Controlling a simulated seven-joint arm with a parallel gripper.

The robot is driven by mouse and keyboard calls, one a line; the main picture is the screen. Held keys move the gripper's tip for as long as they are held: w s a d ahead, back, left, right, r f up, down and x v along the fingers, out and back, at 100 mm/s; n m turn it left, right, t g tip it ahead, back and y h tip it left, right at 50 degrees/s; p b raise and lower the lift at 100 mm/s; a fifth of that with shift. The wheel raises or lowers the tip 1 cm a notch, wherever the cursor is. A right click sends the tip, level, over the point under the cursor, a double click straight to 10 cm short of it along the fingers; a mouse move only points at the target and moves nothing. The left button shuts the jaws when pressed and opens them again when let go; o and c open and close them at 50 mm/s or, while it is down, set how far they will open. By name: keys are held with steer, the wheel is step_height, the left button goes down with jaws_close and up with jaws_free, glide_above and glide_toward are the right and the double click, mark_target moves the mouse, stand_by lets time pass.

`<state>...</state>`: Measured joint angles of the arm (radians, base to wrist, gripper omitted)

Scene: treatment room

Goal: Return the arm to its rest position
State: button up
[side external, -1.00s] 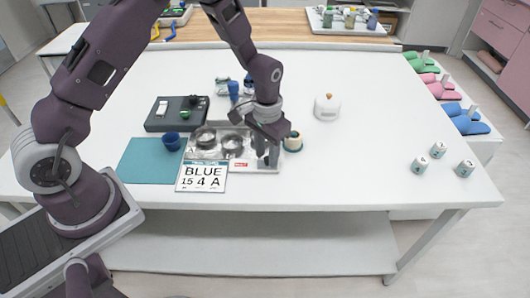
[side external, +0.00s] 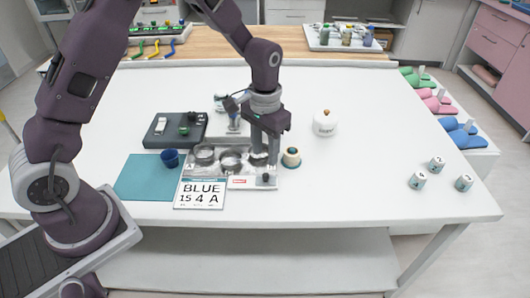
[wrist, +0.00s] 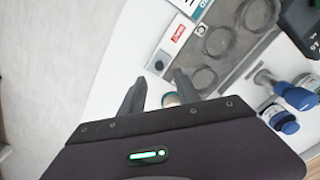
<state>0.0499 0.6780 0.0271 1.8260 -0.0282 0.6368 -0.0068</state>
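My gripper (side external: 266,160) points down over the right end of a grey tray with round wells (side external: 216,173). In the wrist view my gripper (wrist: 160,78) has its two fingers apart, with nothing held between them. A small cream and teal round item (side external: 291,158) stands just right of the fingers. It shows partly between and beyond the fingers in the wrist view (wrist: 171,99). I cannot tell whether the fingertips touch the tray.
A card reading BLUE 15 4 A (side external: 200,195), a teal mat (side external: 148,180), a blue cup (side external: 170,159) and a dark box (side external: 160,140) lie left. Blue-capped bottles (wrist: 284,121) stand close by. A white lidded jar (side external: 325,124) and several small labelled cylinders (side external: 418,180) stand right.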

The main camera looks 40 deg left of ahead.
steer(key=s+r+t, duration=0.2)
steer(key=s+r, duration=0.2)
steer(key=r, duration=0.7)
steer(key=s+r+t, duration=0.1)
steer(key=s+r, duration=0.2)
steer(key=s, duration=0.4)
steer(key=s+a+r+t, duration=0.1)
steer(key=s+r, duration=0.2)
steer(key=s, duration=0.4)
steer(key=s+r+t, duration=0.1)
steer(key=s+r, duration=0.3)
steer(key=s, duration=0.3)
steer(key=shift+a+t, duration=0.15)
steer(key=shift+t, duration=0.15)
